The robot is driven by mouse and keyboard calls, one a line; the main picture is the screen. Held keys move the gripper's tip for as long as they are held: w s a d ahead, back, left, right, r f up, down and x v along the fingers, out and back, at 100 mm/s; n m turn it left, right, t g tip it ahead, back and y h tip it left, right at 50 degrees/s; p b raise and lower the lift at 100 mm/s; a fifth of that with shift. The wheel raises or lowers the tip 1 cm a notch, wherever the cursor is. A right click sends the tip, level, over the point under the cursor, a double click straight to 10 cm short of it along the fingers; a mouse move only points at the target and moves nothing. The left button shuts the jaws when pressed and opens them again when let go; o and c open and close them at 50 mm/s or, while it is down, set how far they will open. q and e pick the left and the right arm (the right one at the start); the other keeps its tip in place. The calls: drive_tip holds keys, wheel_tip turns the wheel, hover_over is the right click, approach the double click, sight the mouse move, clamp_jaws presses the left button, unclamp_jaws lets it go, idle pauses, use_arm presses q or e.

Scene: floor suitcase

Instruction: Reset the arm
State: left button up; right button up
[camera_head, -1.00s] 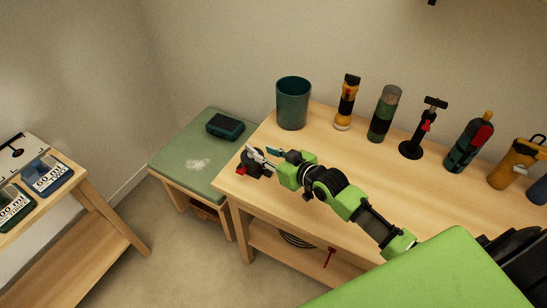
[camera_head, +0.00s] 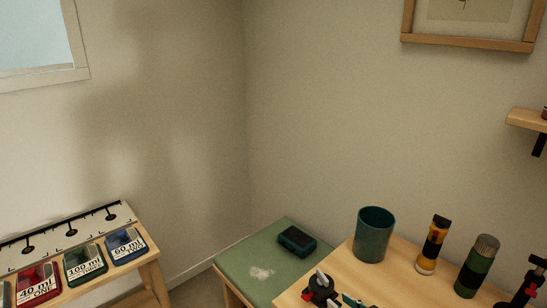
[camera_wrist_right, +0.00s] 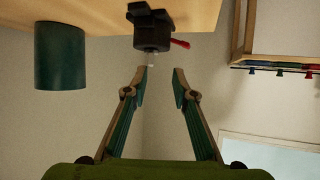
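My right gripper (camera_head: 338,290) shows only in part at the bottom edge of the head view, over the near left corner of the wooden workbench (camera_head: 345,268). In the right wrist view, which looks upside down, the right gripper (camera_wrist_right: 163,70) has its two fingers apart with nothing held between them. A small black device with a red lever (camera_wrist_right: 152,32) sits on the bench just beyond the fingertips. It also shows in the head view (camera_head: 316,297), partly covered by a finger. The rest of my right arm is out of the head view. My left gripper is not in view.
A teal cup (camera_head: 374,236), a yellow-black flashlight (camera_head: 433,246) and a green bottle (camera_head: 476,267) stand on the bench. A dark box (camera_head: 297,241) lies on the green stool (camera_head: 250,262). Labelled bins (camera_head: 85,263) stand on a left table. Bare wall fills the middle.

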drive_tip(key=s+a+f+m+g+h, duration=0.1)
drive_tip(key=s+f+g, duration=0.15)
drive_tip(key=s, duration=0.75)
drive_tip(key=s+f+g+h, duration=0.1)
drive_tip(key=s+g, duration=0.2)
drive_tip(key=s, duration=0.6)
drive_tip(key=s+a+f+m+g+h, duration=0.1)
drive_tip(key=s+g+h, duration=0.15)
drive_tip(key=s, duration=0.75)
wheel_tip(320, 180, down, 28)
drive_tip(key=s+r+g, duration=0.1)
drive_tip(key=s+g, duration=0.1)
drive_tip(key=s+d+f+g, duration=0.1)
drive_tip(key=s+d+f, duration=0.2)
drive_tip(key=s+f, duration=1.3)
drive_tip(key=shift+s+d+n+y, duration=0.2)
drive_tip(key=shift+s+n+y, duration=0.1)
drive_tip(key=shift+n+y, duration=0.1)
drive_tip(key=shift+r, duration=0.1)
